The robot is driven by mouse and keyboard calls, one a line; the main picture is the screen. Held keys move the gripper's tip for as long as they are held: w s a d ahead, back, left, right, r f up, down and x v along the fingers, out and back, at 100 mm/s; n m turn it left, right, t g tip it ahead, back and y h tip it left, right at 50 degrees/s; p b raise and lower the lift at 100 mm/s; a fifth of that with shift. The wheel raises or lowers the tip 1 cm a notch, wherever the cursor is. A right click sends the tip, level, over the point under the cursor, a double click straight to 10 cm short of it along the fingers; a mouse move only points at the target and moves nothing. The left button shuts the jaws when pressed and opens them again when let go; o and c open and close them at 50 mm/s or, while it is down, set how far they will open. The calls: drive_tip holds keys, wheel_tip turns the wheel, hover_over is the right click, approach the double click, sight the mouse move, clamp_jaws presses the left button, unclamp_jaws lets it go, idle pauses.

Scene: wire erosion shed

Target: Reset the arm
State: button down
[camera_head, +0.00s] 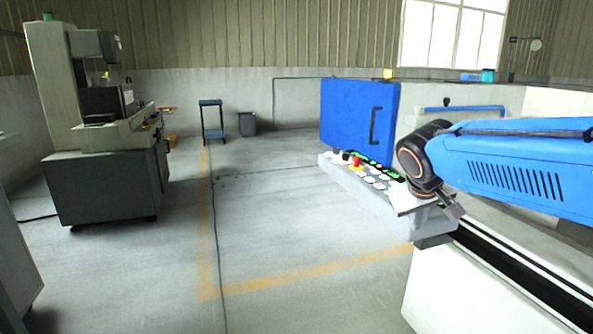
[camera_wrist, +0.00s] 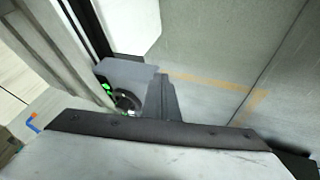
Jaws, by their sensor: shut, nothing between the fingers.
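My blue arm (camera_head: 520,165) reaches in from the right in the head view. My gripper (camera_head: 452,212) is at its end, beside the near end of a grey control panel (camera_head: 385,208). The gripper is shut and empty. In the wrist view its dark fingers (camera_wrist: 163,98) point away from the camera, just right of the panel's end (camera_wrist: 125,70). I cannot tell whether they touch the panel. My arm and gripper hide part of the panel's near end.
The panel carries a red button (camera_head: 357,161), several pale buttons and green lights. A blue door with a black handle (camera_head: 350,112) stands behind it. A grey machine (camera_head: 105,190) stands at left, a small stand (camera_head: 212,120) and bin (camera_head: 247,122) at the back. The middle floor is clear.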

drive_tip(key=s+f+y, duration=0.1)
drive_tip(key=s+f, duration=0.3)
drive_tip(key=s, duration=0.3)
drive_tip(key=s+f+m+y, duration=0.1)
drive_tip(key=s+f, duration=0.3)
drive_tip(key=s, duration=0.4)
drive_tip(key=s+f+g+y, duration=0.1)
drive_tip(key=s+f, duration=0.3)
drive_tip(key=s, duration=0.4)
drive_tip(key=shift+s+f+m, duration=0.2)
drive_tip(key=shift+f+m, duration=0.05)
drive_tip(key=shift+m, duration=0.05)
drive_tip(key=c, duration=2.4)
unclamp_jaws()
drive_tip(key=shift+c, duration=0.2)
